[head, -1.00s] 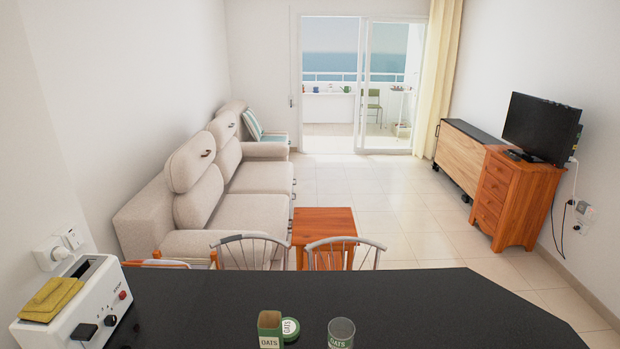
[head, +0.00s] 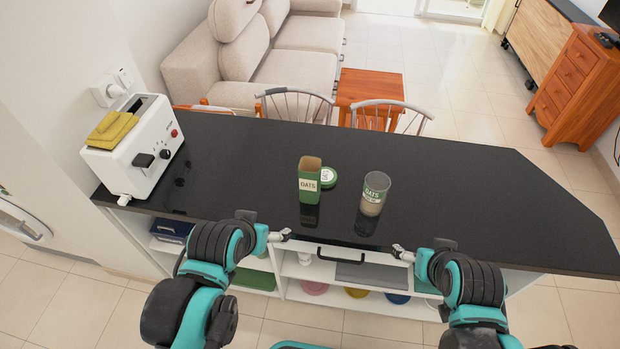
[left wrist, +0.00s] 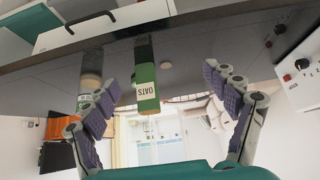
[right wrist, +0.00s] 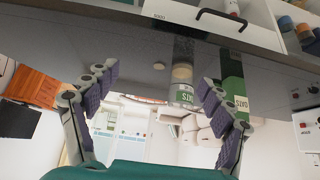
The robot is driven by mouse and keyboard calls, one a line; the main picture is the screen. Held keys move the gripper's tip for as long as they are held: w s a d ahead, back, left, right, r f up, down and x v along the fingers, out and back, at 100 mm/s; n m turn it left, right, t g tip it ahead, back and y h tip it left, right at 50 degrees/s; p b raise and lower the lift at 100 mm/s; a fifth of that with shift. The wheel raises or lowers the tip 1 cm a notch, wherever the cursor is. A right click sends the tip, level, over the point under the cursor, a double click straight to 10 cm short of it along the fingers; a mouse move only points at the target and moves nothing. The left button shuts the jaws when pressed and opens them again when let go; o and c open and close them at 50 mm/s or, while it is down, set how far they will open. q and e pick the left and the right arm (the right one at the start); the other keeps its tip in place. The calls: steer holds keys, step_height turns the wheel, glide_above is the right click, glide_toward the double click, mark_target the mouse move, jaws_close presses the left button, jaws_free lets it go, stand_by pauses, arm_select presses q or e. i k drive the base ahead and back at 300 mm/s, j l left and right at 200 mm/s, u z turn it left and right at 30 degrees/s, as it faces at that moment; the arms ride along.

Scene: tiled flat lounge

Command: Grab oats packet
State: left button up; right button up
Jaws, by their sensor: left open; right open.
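The oats packet (head: 309,184), a green box with a pale OATS label and a brown top, stands upright on the dark counter in the head view. A clear glass jar (head: 375,190), also labelled OATS and partly filled, stands to its right. My left gripper (head: 283,235) is open and empty at the counter's near edge, in front of and left of the packet. In the left wrist view the packet (left wrist: 146,82) appears between the open fingers, beyond them. My right gripper (head: 402,252) is open and empty near the edge, right of the jar; its wrist view also shows the packet (right wrist: 234,82).
A white toaster (head: 138,152) with yellow sponge-like pieces on top stands at the counter's left end. Open shelves and a black handle (head: 340,256) are below the near edge. The counter's right side is clear.

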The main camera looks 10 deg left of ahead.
mark_target(309, 169)
steer(key=z, duration=0.5)
steer(key=k+j+z, duration=0.15)
steer(key=j+z, duration=0.25)
steer(key=k+j+z, duration=0.2)
steer(key=z, duration=0.15)
steer(key=k+j+z, duration=0.25)
steer(key=z, duration=0.15)
steer(key=k+j, duration=0.1)
steer(key=j, duration=0.15)
steer(key=k+j, duration=0.1)
steer(key=j, duration=0.15)
steer(key=i, duration=0.2)
